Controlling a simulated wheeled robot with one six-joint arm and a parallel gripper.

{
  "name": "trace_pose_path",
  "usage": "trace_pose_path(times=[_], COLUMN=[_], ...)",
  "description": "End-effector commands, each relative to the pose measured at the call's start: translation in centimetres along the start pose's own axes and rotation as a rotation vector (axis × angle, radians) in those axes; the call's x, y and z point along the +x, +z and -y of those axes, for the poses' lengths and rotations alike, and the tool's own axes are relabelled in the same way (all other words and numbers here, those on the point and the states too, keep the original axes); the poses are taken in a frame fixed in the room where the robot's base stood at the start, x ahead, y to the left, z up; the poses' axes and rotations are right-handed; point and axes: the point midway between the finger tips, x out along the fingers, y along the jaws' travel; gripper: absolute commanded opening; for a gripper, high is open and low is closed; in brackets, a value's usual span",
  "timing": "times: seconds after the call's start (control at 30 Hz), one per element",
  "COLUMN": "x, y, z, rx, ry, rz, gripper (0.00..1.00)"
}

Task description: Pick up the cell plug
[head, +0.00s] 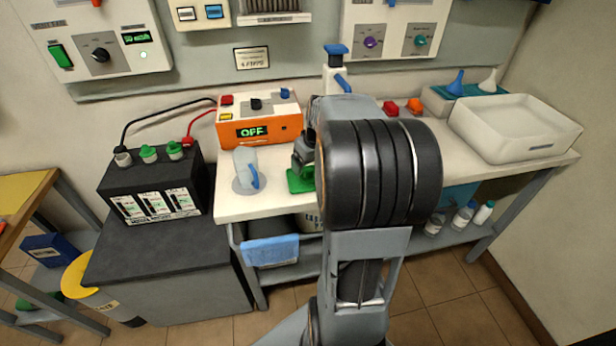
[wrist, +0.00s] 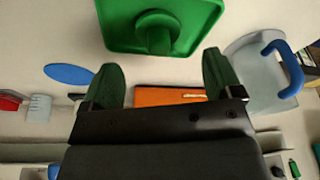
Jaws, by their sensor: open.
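A green plug-like piece with a round knob (wrist: 155,38), which looks like the cell plug, sits on a square green tray (wrist: 205,12) at the top of the wrist view. The tray (head: 300,181) also shows on the white bench in the head view, partly hidden by my arm. More green plugs (head: 148,152) sit on top of the black battery (head: 150,185) at left. My gripper (wrist: 162,78) is open and empty, its two dark green fingers apart, with the knob beyond and between them in the picture. In the head view my arm mostly hides my gripper.
A clear jug with a blue handle (head: 246,168) stands just left of the tray. The orange charger reading OFF (head: 262,129) is behind it. A white basin (head: 515,128) is at the bench's right end. Wall panels rise behind.

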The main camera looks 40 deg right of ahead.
Motion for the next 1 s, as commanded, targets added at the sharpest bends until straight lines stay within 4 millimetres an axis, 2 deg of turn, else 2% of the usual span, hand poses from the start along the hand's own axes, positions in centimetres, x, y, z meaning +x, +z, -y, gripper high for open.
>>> trace_pose_path(times=[0.4, 0.77, 1.0], x=[4.6, 5.3, 5.3], y=[0.1, 0.1, 0.1], z=[-0.1, -0.1, -0.1], rx=[0.001, 0.001, 0.001], ry=[-0.001, 0.000, 0.000], rz=[0.002, 0.000, 0.000], gripper=[0.85, 0.85, 0.63])
